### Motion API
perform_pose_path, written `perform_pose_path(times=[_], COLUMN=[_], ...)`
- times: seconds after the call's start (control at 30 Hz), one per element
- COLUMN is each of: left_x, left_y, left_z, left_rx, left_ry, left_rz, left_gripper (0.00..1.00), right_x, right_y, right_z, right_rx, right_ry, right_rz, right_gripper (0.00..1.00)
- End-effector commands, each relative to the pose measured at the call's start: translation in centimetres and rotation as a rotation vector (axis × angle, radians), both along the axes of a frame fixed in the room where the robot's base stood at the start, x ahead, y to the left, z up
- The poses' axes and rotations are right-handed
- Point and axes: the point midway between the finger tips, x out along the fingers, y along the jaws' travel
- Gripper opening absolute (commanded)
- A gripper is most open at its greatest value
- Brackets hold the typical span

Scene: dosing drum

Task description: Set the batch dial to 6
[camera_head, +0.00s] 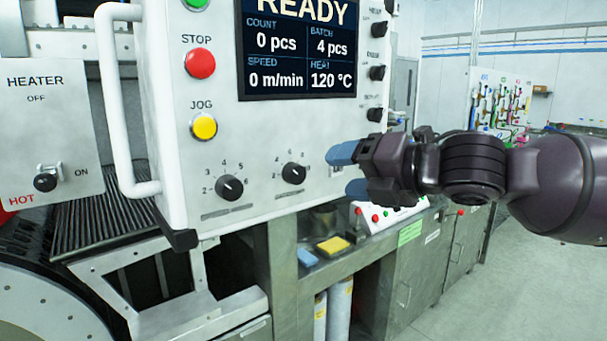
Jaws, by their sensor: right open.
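Two black dials sit on the white control panel (160,90), the left dial (230,187) and the right dial (293,173). Each has numbers around it; the left scale runs from 2 to 6. The strips below them are too small to read, so I cannot tell which is the batch dial. The screen (297,45) reads READY, with BATCH 4 pcs. My right gripper (348,171) has blue fingertips, one above the other with a gap between. It is open and empty, just right of the right dial and apart from it. My left gripper is not in view.
A red STOP button (200,63) and yellow JOG button (204,127) are left of the screen. A white handle (115,110) stands out at the panel's left edge. A heater box (50,130) is farther left. Black knobs (377,73) line the right side face.

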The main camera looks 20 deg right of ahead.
Motion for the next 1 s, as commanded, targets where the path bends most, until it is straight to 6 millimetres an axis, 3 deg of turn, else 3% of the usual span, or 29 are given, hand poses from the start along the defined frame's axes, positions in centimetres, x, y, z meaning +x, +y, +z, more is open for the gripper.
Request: perform_pose_path(times=[0.6,1.0], left_x=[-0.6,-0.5], left_y=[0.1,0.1], left_z=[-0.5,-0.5], left_rx=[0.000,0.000], left_ry=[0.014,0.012], left_rz=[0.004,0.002], left_gripper=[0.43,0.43], right_x=[6.0,7.5], right_y=[4.0,4.9], right_z=[-1.6,-2.0], right_rx=[0.003,-0.001], right_ry=[0.001,0.001], right_rz=[0.002,0.000], right_gripper=[0.64,0.64])
